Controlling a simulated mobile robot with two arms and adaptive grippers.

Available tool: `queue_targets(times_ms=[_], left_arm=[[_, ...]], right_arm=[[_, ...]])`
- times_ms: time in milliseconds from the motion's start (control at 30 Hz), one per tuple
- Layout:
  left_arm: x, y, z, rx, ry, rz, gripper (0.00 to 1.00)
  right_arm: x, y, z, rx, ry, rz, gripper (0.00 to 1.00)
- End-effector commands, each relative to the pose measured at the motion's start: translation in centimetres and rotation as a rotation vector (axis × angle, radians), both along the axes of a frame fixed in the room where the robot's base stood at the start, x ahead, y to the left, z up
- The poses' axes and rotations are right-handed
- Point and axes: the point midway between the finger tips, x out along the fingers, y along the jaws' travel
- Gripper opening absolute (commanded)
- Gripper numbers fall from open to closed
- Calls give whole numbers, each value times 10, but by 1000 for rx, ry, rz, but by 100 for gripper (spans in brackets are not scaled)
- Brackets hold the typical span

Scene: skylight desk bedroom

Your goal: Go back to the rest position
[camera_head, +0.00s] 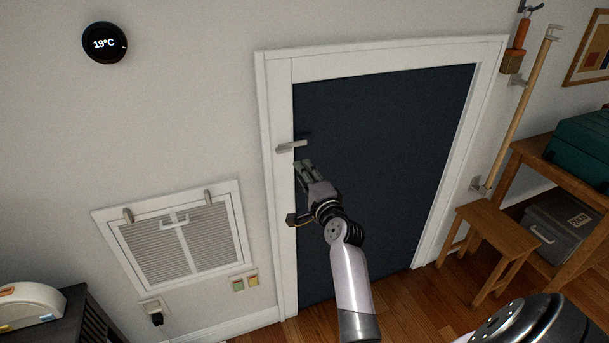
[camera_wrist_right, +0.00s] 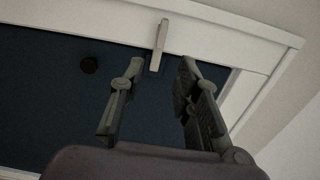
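My right gripper (camera_head: 305,165) is in front of the left side of a dark blue door (camera_head: 395,150), just below a pale latch bar (camera_head: 291,147) on the white frame. In the right wrist view my right gripper (camera_wrist_right: 161,64) has its two fingers apart and nothing held between them. The latch bar (camera_wrist_right: 159,45) shows beyond the fingertips, apparently clear of them. My left gripper is in neither view.
A door knob (camera_head: 297,218) sits close to my right wrist. A wooden stool (camera_head: 497,232) and a shelf with a grey box (camera_head: 560,232) and a teal case (camera_head: 585,148) stand at right. A vent grille (camera_head: 180,245) is on the left wall.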

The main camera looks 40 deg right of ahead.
Motion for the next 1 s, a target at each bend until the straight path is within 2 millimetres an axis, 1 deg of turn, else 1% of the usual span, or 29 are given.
queue_targets(times_ms=[333,400,467,567,600,667,700,767,800,867,900,967,1000], left_arm=[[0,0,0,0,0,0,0],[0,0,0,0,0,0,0],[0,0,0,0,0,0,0],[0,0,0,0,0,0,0],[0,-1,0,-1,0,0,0],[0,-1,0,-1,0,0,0],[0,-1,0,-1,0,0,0],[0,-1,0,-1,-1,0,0],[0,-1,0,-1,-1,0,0],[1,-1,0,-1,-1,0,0],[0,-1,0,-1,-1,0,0],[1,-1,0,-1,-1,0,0],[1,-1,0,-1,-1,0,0]], right_arm=[[1,0,0,-1,1,1,30],[1,3,-8,-10,18,6,30],[3,8,-24,-31,54,18,30],[3,25,-73,-100,160,54,30],[2,34,-98,-138,215,76,30],[-4,50,-141,-206,306,118,30],[-11,60,-170,-254,368,149,30],[-24,75,-212,-327,455,198,30],[-34,85,-240,-374,511,234,30],[-53,99,-280,-446,592,292,30],[-68,108,-306,-493,644,333,30],[-92,121,-343,-566,717,397,30],[-111,129,-367,-614,765,442,30]])
